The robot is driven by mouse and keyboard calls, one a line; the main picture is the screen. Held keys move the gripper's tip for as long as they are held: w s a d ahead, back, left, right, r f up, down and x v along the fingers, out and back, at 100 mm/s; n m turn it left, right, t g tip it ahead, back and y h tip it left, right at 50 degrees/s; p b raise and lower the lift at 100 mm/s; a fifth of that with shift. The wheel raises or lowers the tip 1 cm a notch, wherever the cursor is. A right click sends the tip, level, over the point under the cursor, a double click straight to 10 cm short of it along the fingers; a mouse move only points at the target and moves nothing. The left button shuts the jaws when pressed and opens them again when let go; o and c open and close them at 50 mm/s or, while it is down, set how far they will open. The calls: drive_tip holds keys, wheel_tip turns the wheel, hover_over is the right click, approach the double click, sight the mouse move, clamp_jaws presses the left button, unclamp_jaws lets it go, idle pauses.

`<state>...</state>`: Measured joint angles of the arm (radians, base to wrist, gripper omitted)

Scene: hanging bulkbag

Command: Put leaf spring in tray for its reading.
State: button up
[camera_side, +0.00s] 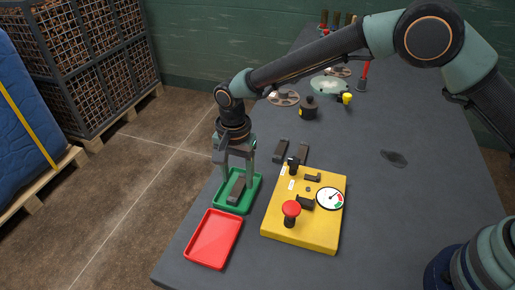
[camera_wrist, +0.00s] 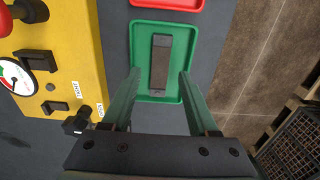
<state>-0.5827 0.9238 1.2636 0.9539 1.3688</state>
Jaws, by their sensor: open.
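A dark grey flat bar, the leaf spring (camera_side: 236,189), lies in the green tray (camera_side: 221,204). In the wrist view the bar (camera_wrist: 160,62) lies lengthwise near the middle of the green tray (camera_wrist: 145,97). My gripper (camera_side: 237,183) is open above the green tray, with one finger on each side of the bar. In the wrist view the fingers of my gripper (camera_wrist: 160,72) stand apart, and a gap shows between each and the bar. The red tray (camera_side: 213,239) is empty. The yellow box (camera_side: 299,236) carries a round dial (camera_side: 330,198) and a red knob (camera_side: 291,208).
Two more dark bars (camera_side: 280,151) (camera_side: 303,153) lie on the table behind the yellow box. A black weight-like object (camera_side: 308,108), discs (camera_side: 284,98) and a red-handled tool (camera_side: 364,75) stand farther back. The table's left edge runs close to both trays.

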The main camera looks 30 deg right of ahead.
sight(238, 186)
drive_tip(key=d+r+n+t, duration=0.1)
drive_tip(key=d+r, duration=0.2)
drive_tip(key=r, duration=0.5)
drive_tip(key=d+r+n, duration=0.1)
drive_tip(key=d+r, duration=0.3)
drive_tip(key=r, duration=0.4)
drive_tip(key=s+d+r+n+t, duration=0.2)
drive_tip(key=s+d+r, duration=0.2)
drive_tip(key=d, duration=0.4)
drive_tip(key=s+d+r+n+t, duration=0.1)
drive_tip(key=s+d+r+n, duration=0.1)
drive_tip(key=s+d+r, duration=0.35)
drive_tip(key=s+d+f+n+t, duration=0.1)
drive_tip(key=s+d+f+n, duration=0.2)
drive_tip(key=s+d, duration=0.2)
drive_tip(key=shift+s+d+f+t, duration=0.25)
drive_tip(key=shift+d+f+t, duration=0.1)
drive_tip(key=shift+d, duration=1.2)
